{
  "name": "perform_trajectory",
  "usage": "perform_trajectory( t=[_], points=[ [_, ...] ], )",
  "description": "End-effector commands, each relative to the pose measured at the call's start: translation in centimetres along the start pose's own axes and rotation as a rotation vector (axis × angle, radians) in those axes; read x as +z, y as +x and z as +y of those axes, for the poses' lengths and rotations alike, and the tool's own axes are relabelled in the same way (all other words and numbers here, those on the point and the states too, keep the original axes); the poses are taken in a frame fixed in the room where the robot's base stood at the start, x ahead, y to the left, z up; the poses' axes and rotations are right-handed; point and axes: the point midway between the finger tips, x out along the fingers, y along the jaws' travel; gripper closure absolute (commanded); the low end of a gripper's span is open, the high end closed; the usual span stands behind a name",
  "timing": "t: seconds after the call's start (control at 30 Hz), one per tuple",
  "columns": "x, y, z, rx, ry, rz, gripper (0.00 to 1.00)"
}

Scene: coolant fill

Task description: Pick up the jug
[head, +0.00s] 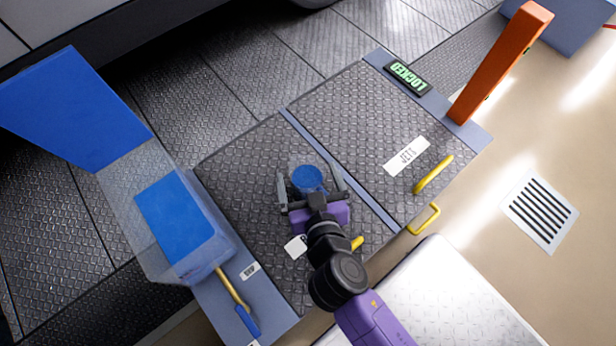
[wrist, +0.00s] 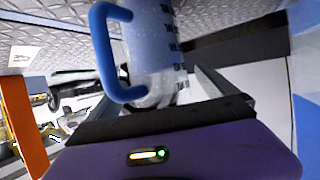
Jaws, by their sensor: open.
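The jug (head: 307,179) shows in the head view as a round blue top in a clear rim, over the dark tread-plate lid left of the blue-grey divider. In the wrist view the jug (wrist: 155,45) is see-through with blue inside, dark marks on its side and a blue handle (wrist: 104,52) on the left. My gripper (head: 311,188) is open, with one finger on either side of the jug in the head view. I cannot tell whether a finger touches it. In the wrist view the gripper's right finger (wrist: 218,82) reaches beside the jug; the jug's bottom is close to the palm.
A clear box with a blue panel (head: 175,220) stands left. A floor grate (head: 539,211) lies right.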

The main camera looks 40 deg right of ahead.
Motion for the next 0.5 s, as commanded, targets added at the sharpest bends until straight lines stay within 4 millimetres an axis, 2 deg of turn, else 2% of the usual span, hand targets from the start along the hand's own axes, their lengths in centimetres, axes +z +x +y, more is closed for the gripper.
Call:
perform_trajectory(
  t=[0.1,0.33,0.5],
  points=[
    [0.01,0.66,0.00,0.000,0.000,0.000,0.03],
    [0.01,0.69,0.00,0.000,0.000,-0.001,0.05],
    [0.01,0.67,0.00,0.000,0.000,-0.001,0.38]
  ],
)
